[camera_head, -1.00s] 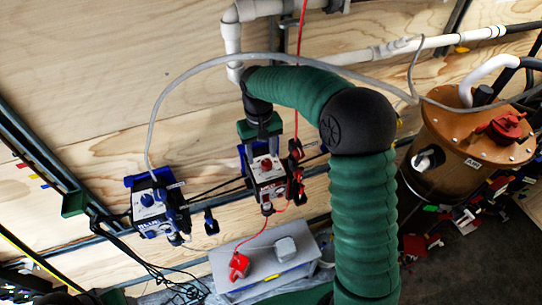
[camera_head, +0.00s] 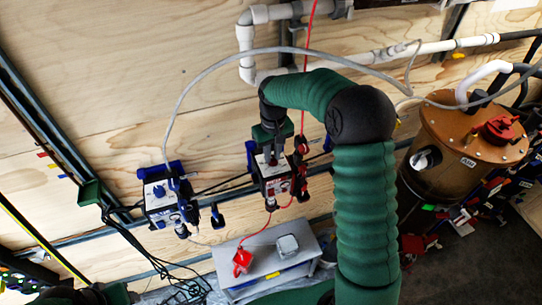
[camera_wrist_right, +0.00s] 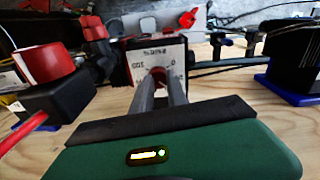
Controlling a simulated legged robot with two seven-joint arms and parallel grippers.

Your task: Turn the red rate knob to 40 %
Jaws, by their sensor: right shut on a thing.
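The red rate knob (camera_wrist_right: 157,74) sits on the white scale face of a small red-and-white pump box (camera_head: 275,185) on the wooden wall. My right gripper (camera_head: 269,158) has come down onto the knob from above. In the right wrist view the two grey fingers of this gripper (camera_wrist_right: 158,90) are shut on the knob, one on each side. Some of the scale print shows around it, but the knob's exact setting cannot be read. The fingers hide much of the knob.
A similar blue-and-white box (camera_head: 160,197) hangs to the left. A grey bench (camera_head: 262,283) with a red item (camera_head: 242,261) stands below. A brown tank (camera_head: 455,150) is at the right. A red cable (camera_head: 304,80) and grey hose (camera_head: 210,75) run close by.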

